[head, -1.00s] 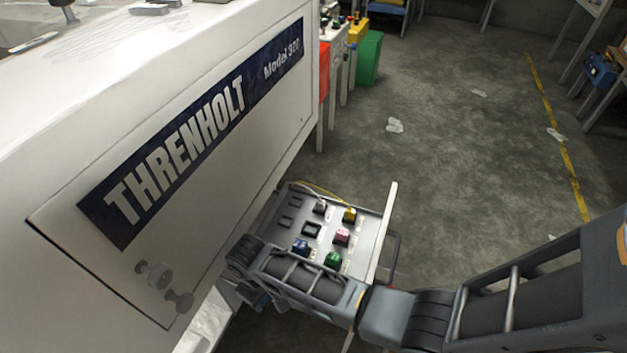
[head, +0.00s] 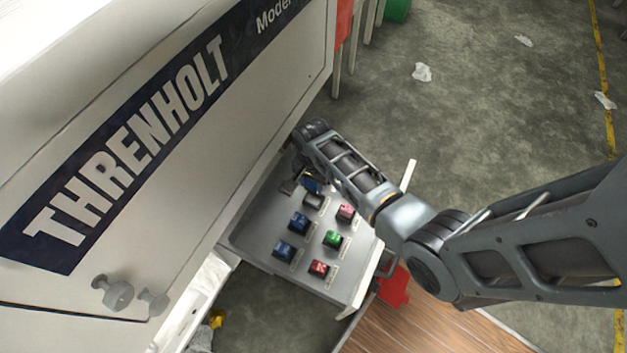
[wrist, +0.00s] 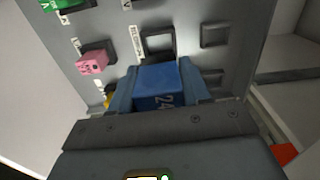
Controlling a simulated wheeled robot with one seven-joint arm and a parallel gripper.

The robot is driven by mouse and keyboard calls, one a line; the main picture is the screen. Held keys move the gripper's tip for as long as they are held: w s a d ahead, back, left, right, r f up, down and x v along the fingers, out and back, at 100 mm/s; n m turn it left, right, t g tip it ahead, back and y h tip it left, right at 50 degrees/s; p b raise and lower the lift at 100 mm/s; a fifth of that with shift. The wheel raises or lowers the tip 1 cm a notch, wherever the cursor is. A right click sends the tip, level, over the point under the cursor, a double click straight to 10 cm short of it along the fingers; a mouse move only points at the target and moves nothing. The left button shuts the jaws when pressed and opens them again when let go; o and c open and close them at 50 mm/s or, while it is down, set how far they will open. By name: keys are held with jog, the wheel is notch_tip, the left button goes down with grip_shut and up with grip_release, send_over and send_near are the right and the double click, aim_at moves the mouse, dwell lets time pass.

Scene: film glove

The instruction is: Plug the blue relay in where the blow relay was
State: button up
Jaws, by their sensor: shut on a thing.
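The blue relay (wrist: 157,85), a cube marked 24, is between the two fingers of my gripper (wrist: 160,75) in the wrist view. My gripper is shut on it. Just beyond it in that view is an empty black-framed socket (wrist: 158,43) in the grey panel (wrist: 190,18). The relay looks apart from that socket; its exact height over the panel cannot be told. In the head view the held relay (head: 312,184) shows beside my wrist, near the empty socket (head: 314,200). My fingertips are mostly hidden there. The socket labels are too small to read.
The panel carries a pink relay (head: 346,212), a green relay (head: 333,239), a red relay (head: 319,268) and two blue relays (head: 298,222) (head: 290,250). A flat, empty-looking socket (wrist: 214,36) is beside the framed one. The white Threnholt machine (head: 200,170) stands close at left.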

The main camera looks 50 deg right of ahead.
jog(key=shift+s+d, duration=0.1)
dwell(0.4)
jog(key=shift+f+b, duration=2.1)
jog(key=shift+f, duration=0.85)
jog(key=shift+f, duration=0.75)
jog(key=shift+r, duration=0.15)
dwell(0.3)
jog(key=shift+r+p, duration=0.4)
dwell(1.7)
jog(key=shift+f, duration=0.6)
jog(key=shift+r, duration=0.2)
